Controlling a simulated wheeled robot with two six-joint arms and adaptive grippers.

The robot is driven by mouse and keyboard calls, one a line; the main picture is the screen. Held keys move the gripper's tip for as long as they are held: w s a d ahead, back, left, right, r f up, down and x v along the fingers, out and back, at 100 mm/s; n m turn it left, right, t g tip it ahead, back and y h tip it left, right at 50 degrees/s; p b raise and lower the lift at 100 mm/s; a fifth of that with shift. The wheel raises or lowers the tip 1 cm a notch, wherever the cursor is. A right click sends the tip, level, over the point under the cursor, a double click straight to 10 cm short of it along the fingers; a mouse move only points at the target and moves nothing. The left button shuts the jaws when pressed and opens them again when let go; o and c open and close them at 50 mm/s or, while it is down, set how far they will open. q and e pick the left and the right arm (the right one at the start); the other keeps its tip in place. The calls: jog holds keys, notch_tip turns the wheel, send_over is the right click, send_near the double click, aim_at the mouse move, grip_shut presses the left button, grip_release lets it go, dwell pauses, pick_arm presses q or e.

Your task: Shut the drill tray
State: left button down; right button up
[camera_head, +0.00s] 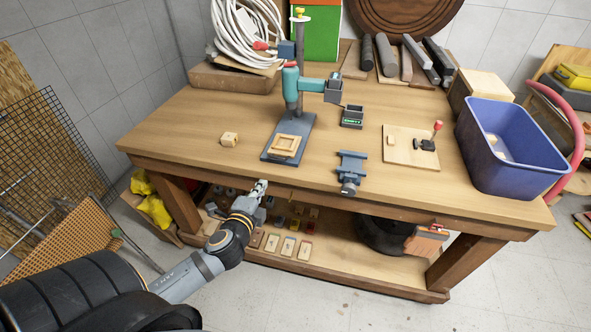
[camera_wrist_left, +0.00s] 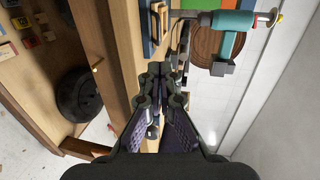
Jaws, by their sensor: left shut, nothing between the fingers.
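The teal drill press (camera_head: 291,88) stands on a grey base (camera_head: 304,124) on the bench. A small square wooden tray (camera_head: 285,145) lies at the front of this base; I cannot tell how far it is open. The drill press also shows in the left wrist view (camera_wrist_left: 230,35). My left gripper (camera_head: 262,185) is shut and empty, just in front of the bench's front edge, below and to the left of the tray and apart from it. Its closed fingers show in the left wrist view (camera_wrist_left: 161,70). My right gripper is not in view.
A wooden block (camera_head: 230,139) lies left of the base. A blue vise (camera_head: 350,170) sits at the front edge, right of the drill. A blue bin (camera_head: 510,150) stands at the right. The bench top (camera_head: 185,130) is clear at left. Several small items fill the lower shelf.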

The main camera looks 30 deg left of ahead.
aim_at(277, 158)
pick_arm(q)
jog(key=p+x, duration=0.1)
jog(key=x, duration=0.8)
jog(key=p+x, duration=0.1)
jog(key=x, duration=0.3)
jog(key=shift+w+a+p, duration=0.1)
jog(key=shift+a+p, duration=0.2)
jog(key=shift+w+a+f, duration=0.1)
jog(key=shift+w+f, duration=0.15)
jog(key=shift+w, duration=0.25)
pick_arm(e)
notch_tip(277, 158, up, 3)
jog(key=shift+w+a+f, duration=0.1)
